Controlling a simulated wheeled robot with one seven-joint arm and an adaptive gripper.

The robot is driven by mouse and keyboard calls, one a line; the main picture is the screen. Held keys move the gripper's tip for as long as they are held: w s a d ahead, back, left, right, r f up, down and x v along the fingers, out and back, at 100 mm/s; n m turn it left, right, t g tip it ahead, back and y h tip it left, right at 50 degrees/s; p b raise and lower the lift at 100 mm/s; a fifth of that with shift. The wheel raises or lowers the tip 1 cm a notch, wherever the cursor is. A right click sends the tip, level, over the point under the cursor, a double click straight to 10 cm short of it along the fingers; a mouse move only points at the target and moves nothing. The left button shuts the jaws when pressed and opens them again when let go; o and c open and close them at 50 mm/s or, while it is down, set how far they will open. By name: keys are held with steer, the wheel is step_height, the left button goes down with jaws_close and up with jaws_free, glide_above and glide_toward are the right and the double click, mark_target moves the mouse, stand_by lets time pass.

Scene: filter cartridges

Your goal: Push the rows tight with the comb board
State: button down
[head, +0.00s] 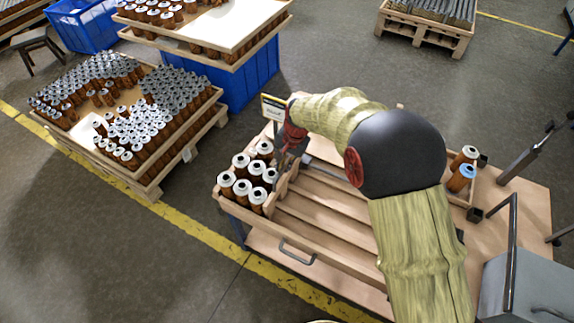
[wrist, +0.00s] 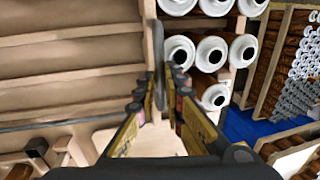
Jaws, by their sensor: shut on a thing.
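Several brown filter cartridges (head: 241,187) with white ringed tops stand close together at the left end of the wooden row tray (head: 318,222). They also show in the wrist view (wrist: 211,54). The comb board (head: 283,186) stands upright just right of them, across the lanes. In the wrist view, the board (wrist: 158,62) is seen edge-on between my fingers. My gripper (wrist: 165,90) is shut on it. In the head view, my gripper (head: 290,143) is at the board's far part and my arm hides part of the tray. I cannot tell whether the board touches every row.
The lanes right of the board look empty where visible. A small tray at right holds a white-topped cartridge (head: 466,156) and a blue-topped one (head: 461,178). A sign (head: 273,108) stands behind the tray. Full pallets (head: 150,172) and blue bins (head: 245,85) lie beyond.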

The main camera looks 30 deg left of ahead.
steer(key=c, duration=1.9)
jaws_free()
steer(key=shift+r, duration=0.1)
step_height(320, 180, up, 12)
steer(key=d, duration=0.2)
steer(key=shift+d+f, duration=0.15)
steer(key=shift+f, duration=0.1)
